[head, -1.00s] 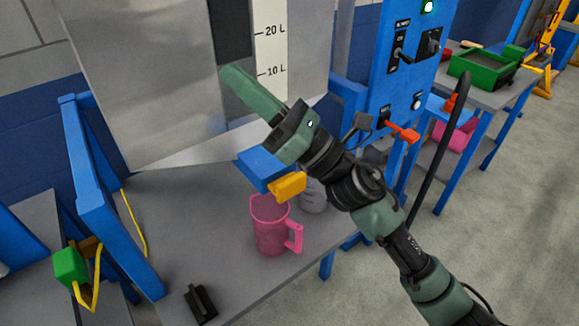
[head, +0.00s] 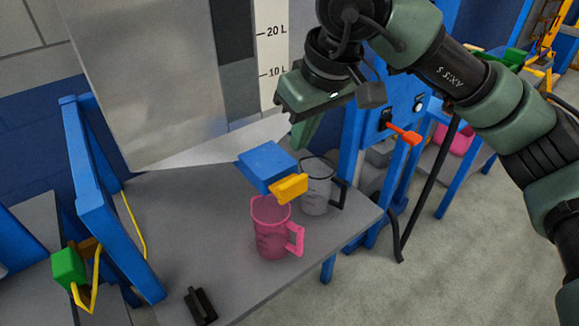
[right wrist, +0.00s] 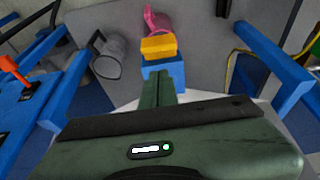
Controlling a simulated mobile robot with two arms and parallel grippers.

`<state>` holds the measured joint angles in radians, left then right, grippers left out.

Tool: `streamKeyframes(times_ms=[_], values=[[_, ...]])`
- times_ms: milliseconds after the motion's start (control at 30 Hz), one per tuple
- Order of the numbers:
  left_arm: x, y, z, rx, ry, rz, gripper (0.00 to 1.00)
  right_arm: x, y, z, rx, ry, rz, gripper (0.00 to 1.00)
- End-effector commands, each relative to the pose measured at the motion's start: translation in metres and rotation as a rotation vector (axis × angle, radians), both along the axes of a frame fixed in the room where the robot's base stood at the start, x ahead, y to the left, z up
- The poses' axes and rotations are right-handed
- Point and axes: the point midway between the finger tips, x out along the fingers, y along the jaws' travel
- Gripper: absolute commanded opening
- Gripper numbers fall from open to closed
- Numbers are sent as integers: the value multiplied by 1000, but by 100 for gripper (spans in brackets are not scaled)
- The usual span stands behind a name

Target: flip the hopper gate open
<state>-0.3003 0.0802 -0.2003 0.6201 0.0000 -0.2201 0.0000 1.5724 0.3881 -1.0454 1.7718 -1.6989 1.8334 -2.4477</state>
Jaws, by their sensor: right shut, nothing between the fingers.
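The hopper gate is a blue block (head: 266,166) with a yellow handle (head: 290,188) under the metal hopper (head: 150,80). In the right wrist view the blue block (right wrist: 163,72) and yellow handle (right wrist: 158,46) lie just past my fingertips. My right gripper (head: 300,143) is shut and empty, pointing down behind and right of the gate. It also shows in the right wrist view (right wrist: 158,78); I cannot tell whether it touches the block. A pink jug (head: 270,232) stands on the bench below the handle. My left gripper is out of view.
A clear grey jug (head: 315,190) stands right of the pink one, close below my right gripper. A red lever (head: 404,134) sticks out from the blue panel. A black block (head: 200,305) lies at the bench's front. The bench top (head: 190,225) is bare at left.

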Motion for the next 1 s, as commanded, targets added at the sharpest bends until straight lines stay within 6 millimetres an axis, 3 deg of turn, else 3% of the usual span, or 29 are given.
streamKeyframes(times_ms=[433,800,1000], values=[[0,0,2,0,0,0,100,2,1,-8,-3,4,2,0],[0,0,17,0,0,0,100,18,13,-67,-3,5,1,0],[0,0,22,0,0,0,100,25,18,-89,-1,3,0,0]])
